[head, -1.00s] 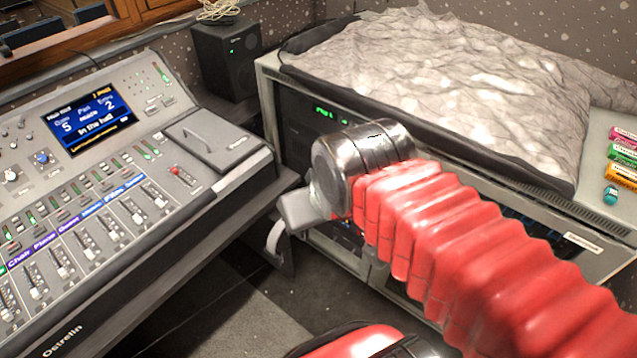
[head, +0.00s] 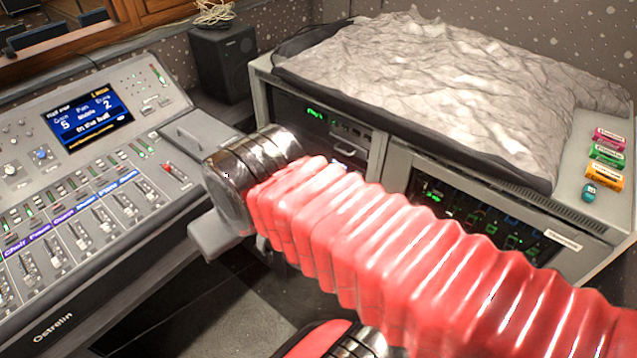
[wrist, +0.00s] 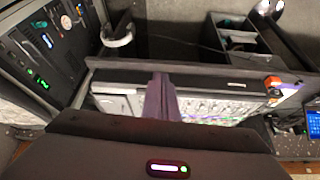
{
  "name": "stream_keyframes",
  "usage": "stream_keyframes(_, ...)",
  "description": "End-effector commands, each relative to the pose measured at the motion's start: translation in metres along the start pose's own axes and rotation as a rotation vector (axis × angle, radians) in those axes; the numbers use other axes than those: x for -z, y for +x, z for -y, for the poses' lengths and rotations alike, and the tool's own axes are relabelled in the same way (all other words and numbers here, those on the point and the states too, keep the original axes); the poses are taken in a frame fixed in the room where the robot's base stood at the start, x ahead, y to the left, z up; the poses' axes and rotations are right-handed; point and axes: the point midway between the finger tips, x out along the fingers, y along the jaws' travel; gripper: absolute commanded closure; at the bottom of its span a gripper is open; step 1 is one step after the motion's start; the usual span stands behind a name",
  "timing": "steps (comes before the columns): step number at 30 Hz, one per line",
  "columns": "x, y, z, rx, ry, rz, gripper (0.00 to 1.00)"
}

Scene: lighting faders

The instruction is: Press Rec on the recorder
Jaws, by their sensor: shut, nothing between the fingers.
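The recorder is most likely the black unit (head: 335,127) in the upper left of the rack in the head view. It has a small lit green display and a row of small buttons; a Rec label is too small to read. My gripper is shut and empty; its narrow dark fingers (wrist: 161,97) show in the middle of the wrist view, over the mixing desk. My arm covers part of the rack below the recorder. A black panel with green lights (wrist: 44,60) shows at the wrist view's left.
The mixing desk (head: 60,290) with faders and a blue screen fills the left. A black speaker (head: 224,62) stands behind. A crumpled grey cover (head: 430,80) lies on the rack top, beside several small coloured boxes (head: 604,155). Floor is open between desk and rack.

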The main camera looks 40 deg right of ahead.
Motion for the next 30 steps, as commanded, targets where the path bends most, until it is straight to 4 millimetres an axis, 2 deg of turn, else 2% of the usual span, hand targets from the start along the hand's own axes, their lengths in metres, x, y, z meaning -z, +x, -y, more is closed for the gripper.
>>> stream_keyframes(17, 0.004, 0.003, -0.002, -0.005, 0.008, -0.002, 1.00)
stream_keyframes(20, 0.013, 0.009, -0.007, -0.014, 0.025, -0.008, 1.00)
stream_keyframes(23, 0.027, 0.021, -0.024, -0.027, 0.050, -0.017, 1.00)
stream_keyframes(30, 0.068, 0.060, -0.056, -0.073, 0.136, -0.056, 1.00)
